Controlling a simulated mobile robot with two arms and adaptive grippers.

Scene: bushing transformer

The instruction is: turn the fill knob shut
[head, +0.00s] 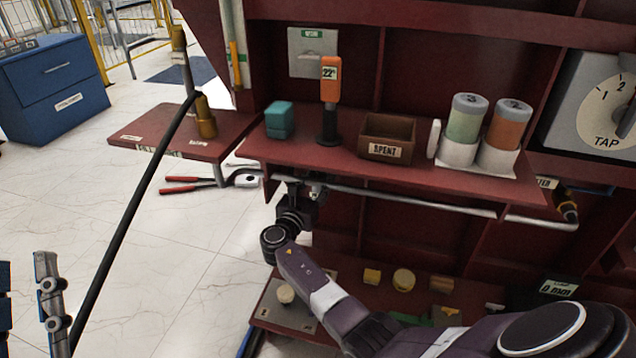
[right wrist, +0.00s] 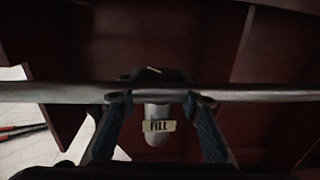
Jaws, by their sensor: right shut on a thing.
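The fill knob (right wrist: 156,113) is a pale grey rounded piece with a FILL tag, hanging below a grey pipe in the right wrist view. My right gripper (right wrist: 156,98) has a blue-padded finger on each side of it and is shut on it near the pipe. In the head view my right gripper (head: 312,187) is under the front edge of the red shelf, and the knob is hidden there. Part of what looks like my left gripper (head: 50,300) shows at the lower left; its fingertips are not clear.
The red shelf (head: 350,172) holds a teal block (head: 279,119), an orange-topped tool (head: 330,100), a SPENT box (head: 387,137) and two cylinders. The grey pipe (head: 420,203) runs under it. Red-handled pliers (head: 195,184) and a black hose (head: 130,210) are at left. A lower shelf (head: 330,272) holds small parts.

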